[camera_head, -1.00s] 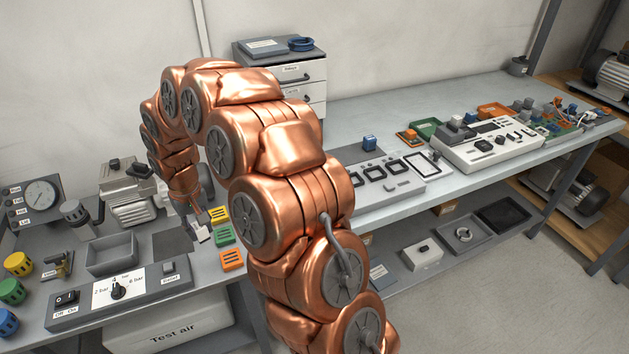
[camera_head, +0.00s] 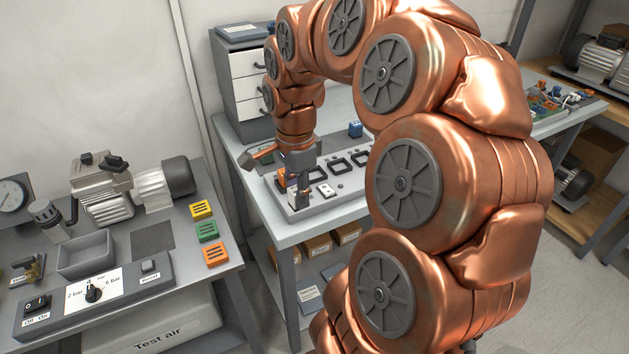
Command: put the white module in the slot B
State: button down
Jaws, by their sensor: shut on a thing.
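My gripper (camera_head: 300,198) is on the second table, low over the left end of the pale slot panel (camera_head: 345,199). It is shut on the white module (camera_head: 304,201), which shows only as a small pale patch between the fingers. I cannot tell whether the module touches the panel or sits in a slot. The panel has several dark-framed square openings, one of them a slot (camera_head: 341,168) to the right of my gripper. Slot letters are too small to read, so I cannot tell which is slot B. My gripper and arm hide part of the panel.
Yellow (camera_head: 202,209), green (camera_head: 207,231) and orange (camera_head: 215,255) modules lie on the left bench's right edge. A drawer cabinet (camera_head: 240,85) stands behind. A gap separates the two tables. My arm hides much of the right side.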

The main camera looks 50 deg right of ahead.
jog(key=shift+s+d+r+m, duration=0.1)
jog(key=shift+s+d+m, duration=0.05)
jog(key=shift+s+m, duration=0.2)
jog(key=shift+d, duration=0.15)
jog(key=p, duration=0.4)
send_over(315, 177)
jog(key=shift+f, duration=0.65)
jog(key=shift+w+f, duration=0.1)
jog(key=shift+f, duration=0.05)
notch_tip(315, 177, down, 3)
jog(key=shift+f+p, duration=0.15)
jog(key=shift+p, duration=0.35)
jog(key=shift+f, duration=0.1)
jog(key=shift+f+b, duration=0.15)
jog(key=shift+b, duration=0.2)
jog(key=c, duration=0.9)
grip_release()
jog(key=shift+o, duration=0.2)
